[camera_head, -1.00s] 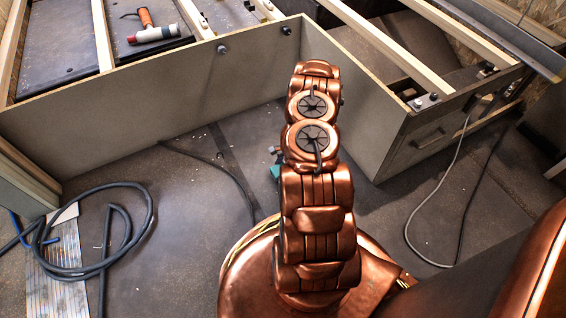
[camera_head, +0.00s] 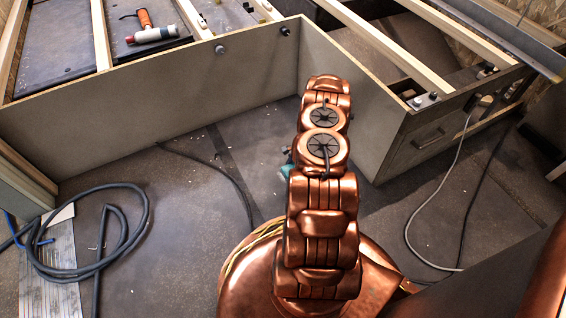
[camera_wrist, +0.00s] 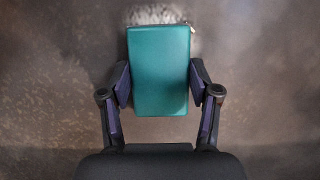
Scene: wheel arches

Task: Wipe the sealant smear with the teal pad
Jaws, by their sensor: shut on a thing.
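The teal pad (camera_wrist: 160,72) is a flat rectangular block held between the two fingers of my gripper (camera_wrist: 160,86) in the wrist view. The fingers press on its left and right sides. A pale, streaky patch that looks like the sealant smear (camera_wrist: 152,15) shows on the dark surface just beyond the pad's far edge, with some at its far right corner. The pad hides any part beneath it. I cannot tell whether the pad touches the surface. In the head view only a bit of the teal pad (camera_head: 286,172) shows beside my arm, and the smear is hidden.
A grey panel (camera_head: 165,115) and a drawer cabinet (camera_head: 430,135) form a corner beyond my arm. A cable (camera_head: 412,218) hangs at the right. Floor between is mostly clear.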

